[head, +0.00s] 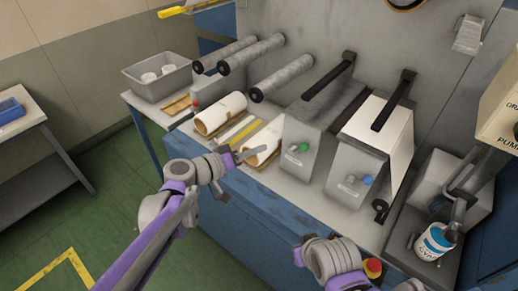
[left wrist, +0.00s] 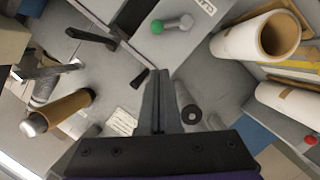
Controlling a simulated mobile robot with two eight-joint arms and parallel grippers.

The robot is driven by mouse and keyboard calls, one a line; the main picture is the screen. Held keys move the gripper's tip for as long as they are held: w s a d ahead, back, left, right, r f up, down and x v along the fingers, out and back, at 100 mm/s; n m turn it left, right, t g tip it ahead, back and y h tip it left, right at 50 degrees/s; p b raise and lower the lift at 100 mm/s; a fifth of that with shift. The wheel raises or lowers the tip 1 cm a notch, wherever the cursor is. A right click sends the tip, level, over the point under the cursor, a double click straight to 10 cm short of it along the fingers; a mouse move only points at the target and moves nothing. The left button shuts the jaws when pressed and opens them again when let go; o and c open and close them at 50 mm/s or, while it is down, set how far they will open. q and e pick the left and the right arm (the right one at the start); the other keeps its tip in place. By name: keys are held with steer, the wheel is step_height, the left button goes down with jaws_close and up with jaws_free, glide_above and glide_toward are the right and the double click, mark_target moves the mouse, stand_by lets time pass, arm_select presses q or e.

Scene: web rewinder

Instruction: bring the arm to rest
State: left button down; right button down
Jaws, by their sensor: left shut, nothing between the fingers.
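My left arm (head: 160,230), purple and grey, reaches in from the lower left in the head view. Its gripper (head: 252,153) is over the front edge of the machine bench, near a white roll. In the left wrist view the gripper's two dark fingers (left wrist: 160,78) lie together with nothing between them. Part of my right arm (head: 335,260) shows at the bottom of the head view. Its gripper cannot be seen.
White rolls (head: 220,113) lie on the bench beside the left gripper. Grey rollers (head: 282,78) stick out from the machine behind. A green knob (head: 304,147), a blue knob (head: 367,180) and a red button (head: 373,267) are to the right. Green floor (head: 110,185) is clear at left.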

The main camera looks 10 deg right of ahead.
arm_select(q)
steer(key=s+a+f+n+y, duration=0.1)
steer(key=s+a+f+y, duration=0.3)
steer(key=s+a, duration=0.3)
steer(key=s+a+f+n+y, duration=0.1)
steer(key=s+a+f+y, duration=0.4)
steer(key=s+a, duration=0.3)
steer(key=s+a+f+n+g+y, duration=0.1)
steer(key=s+a+f+y, duration=0.3)
steer(key=s+a, duration=0.4)
steer(key=a+y, duration=0.1)
steer(key=a, duration=0.5)
steer(key=shift+s+a+f+n, duration=0.2)
steer(key=shift+a+f+n, duration=0.05)
steer(key=shift+f+n, duration=0.1)
